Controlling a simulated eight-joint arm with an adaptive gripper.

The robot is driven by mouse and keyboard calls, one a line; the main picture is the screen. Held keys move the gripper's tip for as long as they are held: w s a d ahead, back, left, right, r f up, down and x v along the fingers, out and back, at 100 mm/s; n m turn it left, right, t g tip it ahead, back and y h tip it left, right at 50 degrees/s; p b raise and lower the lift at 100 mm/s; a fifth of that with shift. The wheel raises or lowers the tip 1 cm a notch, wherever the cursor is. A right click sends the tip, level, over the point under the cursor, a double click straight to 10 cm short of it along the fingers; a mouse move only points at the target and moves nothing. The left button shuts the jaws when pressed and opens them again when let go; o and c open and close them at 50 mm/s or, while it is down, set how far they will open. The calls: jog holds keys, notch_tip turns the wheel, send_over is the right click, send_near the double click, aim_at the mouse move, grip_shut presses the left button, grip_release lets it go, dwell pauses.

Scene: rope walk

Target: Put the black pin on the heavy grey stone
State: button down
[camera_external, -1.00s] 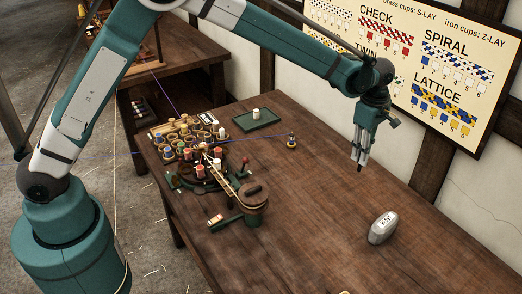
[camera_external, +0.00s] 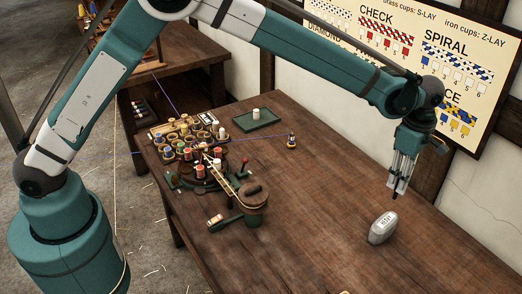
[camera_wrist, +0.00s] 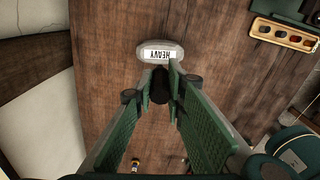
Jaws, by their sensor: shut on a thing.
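The heavy grey stone (camera_external: 383,227) lies on the right part of the wooden table. Its white label reads HEAVY in the wrist view (camera_wrist: 160,54). My gripper (camera_external: 397,196) is above the table, just behind and a little right of the stone in the external view. It is shut on the black pin (camera_wrist: 159,86), a dark piece between the fingertips in the wrist view. The pin's lower end shows as a small dark tip below the fingers in the external view. In the wrist view the pin lies close to the stone's near edge; I cannot tell the height between them.
A braiding stand (camera_external: 252,195) with coloured bobbins and a rack of cups (camera_external: 185,130) stand at the table's left. A green tray (camera_external: 256,119) holds a pale bobbin. A small bobbin (camera_external: 291,141) stands mid-table. The wood around the stone is clear.

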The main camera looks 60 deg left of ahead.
aim_at(394, 198)
jog(key=shift+f, duration=0.1)
jog(key=shift+f, duration=3)
jog(key=shift+f, duration=1.9)
jog(key=shift+f, duration=0.2)
jog(key=c, duration=2.4)
grip_release()
jog(key=shift+o, duration=0.2)
jog(key=shift+r, duration=0.2)
notch_tip(394, 198, up, 12)
jog(key=shift+r, duration=0.1)
